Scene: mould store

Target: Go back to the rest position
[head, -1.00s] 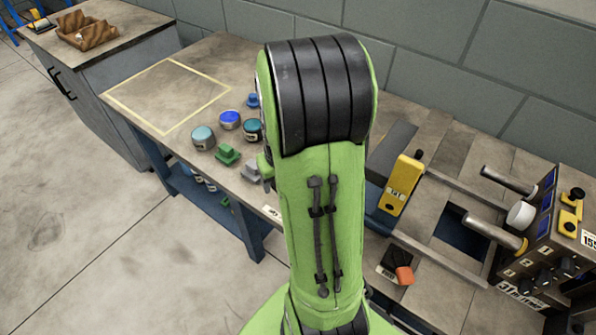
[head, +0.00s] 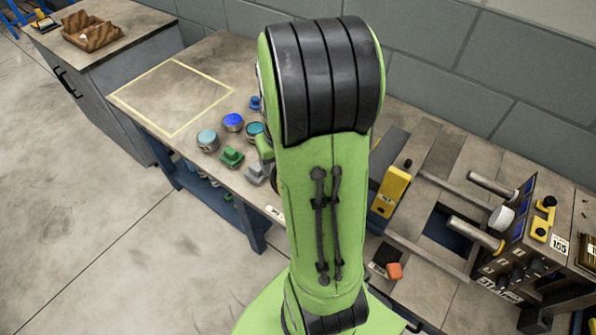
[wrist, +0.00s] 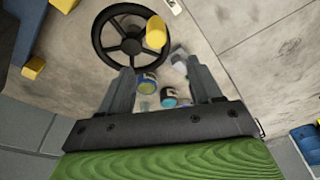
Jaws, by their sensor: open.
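My gripper (wrist: 160,80) shows in the wrist view with its two dark fingers spread apart. It is open, with nothing held between them. Several small jars, one teal-topped (wrist: 168,97), show beyond the fingers, apart from them as far as I can tell.
A control box (head: 520,240) stands at right. A black handwheel (wrist: 132,44) shows in the wrist view. A cabinet with a brown tray (head: 92,34) stands at left.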

